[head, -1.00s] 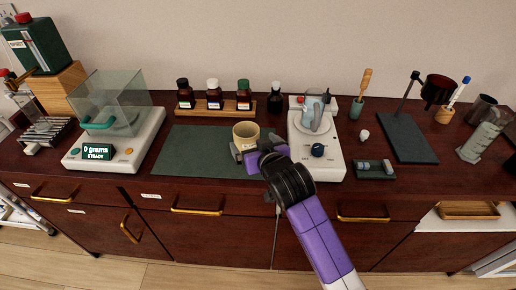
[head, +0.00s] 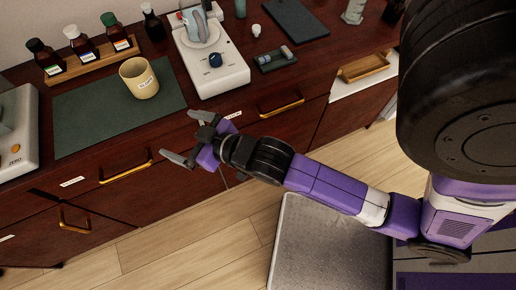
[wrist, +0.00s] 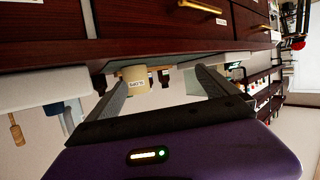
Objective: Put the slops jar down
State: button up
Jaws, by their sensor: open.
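The slops jar (head: 139,78) is a cream, open-topped jar with a printed label. It stands upright on the dark green mat (head: 80,122), near the mat's right part. It also shows in the wrist view (wrist: 134,75), between the fingers and some way beyond them. My gripper (head: 186,138) is open and empty, in front of the counter's front edge and apart from the jar. In the wrist view my gripper's two fingers (wrist: 160,92) are spread wide with nothing between them.
A white stirrer device (head: 222,72) stands right of the mat. A wooden rack (head: 90,62) of several dark bottles is behind it. A balance (head: 18,130) stands at the left. Drawers with brass handles (head: 126,166) line the counter front. The mat's left part is clear.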

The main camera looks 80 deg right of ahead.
jog(key=s+a+r+n+y, duration=0.1)
jog(key=s+a, duration=0.2)
jog(key=s, duration=0.3)
jog(key=s+a+r+t+y, duration=0.1)
jog(key=s+a+r, duration=0.1)
jog(key=s, duration=0.5)
jog(key=s+a+r+n+y, duration=0.1)
jog(key=s+a, duration=0.4)
jog(key=s, duration=0.2)
jog(key=shift+s+r+n+y, duration=0.25)
jog(key=shift+r+n+y, duration=0.05)
jog(key=shift+y, duration=0.1)
